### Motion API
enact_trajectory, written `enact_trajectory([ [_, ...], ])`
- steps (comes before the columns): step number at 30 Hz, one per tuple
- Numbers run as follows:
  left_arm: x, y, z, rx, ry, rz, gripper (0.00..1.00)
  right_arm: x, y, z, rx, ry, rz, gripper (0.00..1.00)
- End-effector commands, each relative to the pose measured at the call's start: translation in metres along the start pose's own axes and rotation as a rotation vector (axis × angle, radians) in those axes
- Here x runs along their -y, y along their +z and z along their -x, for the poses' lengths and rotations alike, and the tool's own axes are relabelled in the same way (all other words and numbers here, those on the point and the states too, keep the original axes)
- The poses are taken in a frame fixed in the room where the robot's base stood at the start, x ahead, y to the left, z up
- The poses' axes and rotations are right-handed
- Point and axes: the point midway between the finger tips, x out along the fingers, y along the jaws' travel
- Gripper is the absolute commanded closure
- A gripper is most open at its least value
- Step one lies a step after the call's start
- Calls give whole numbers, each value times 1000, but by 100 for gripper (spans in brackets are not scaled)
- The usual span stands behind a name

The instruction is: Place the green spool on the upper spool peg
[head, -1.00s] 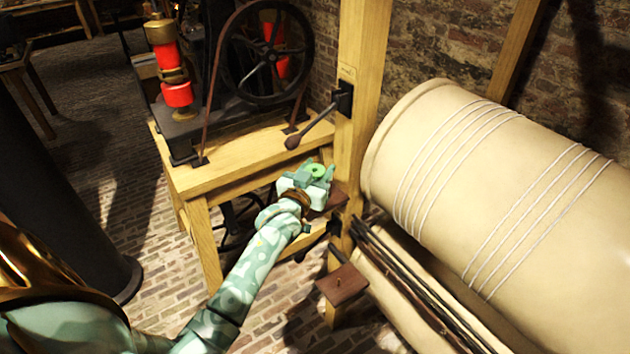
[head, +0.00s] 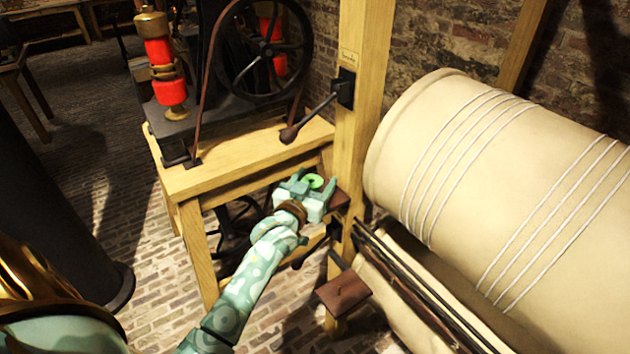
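The green spool (head: 314,181) lies flat beside the wooden post, at the upper small brown shelf (head: 341,197). My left gripper (head: 311,182) is around the spool, its fingers spread to either side with a visible gap. The spool appears to rest at the upper shelf, but the gripper hides most of that shelf and its peg, so I cannot tell whether the peg is through it. A lower brown shelf (head: 343,293) on the same post is bare of spools. My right gripper is not in view.
A large cream drum (head: 480,170) wound with white cord stands right of the post (head: 359,120). A black lever (head: 315,120) juts from the post above my gripper. A wooden table (head: 235,160) with a wheel machine stands behind left.

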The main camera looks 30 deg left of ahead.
Motion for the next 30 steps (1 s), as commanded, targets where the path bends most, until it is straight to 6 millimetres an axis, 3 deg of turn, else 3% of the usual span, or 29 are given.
enact_trajectory([
  [11,0,-3,5,0,0,-1,35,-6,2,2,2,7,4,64],
  [24,0,-3,99,1,0,-1,35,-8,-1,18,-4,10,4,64],
  [30,0,-3,118,-2,0,0,35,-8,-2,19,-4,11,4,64],
])
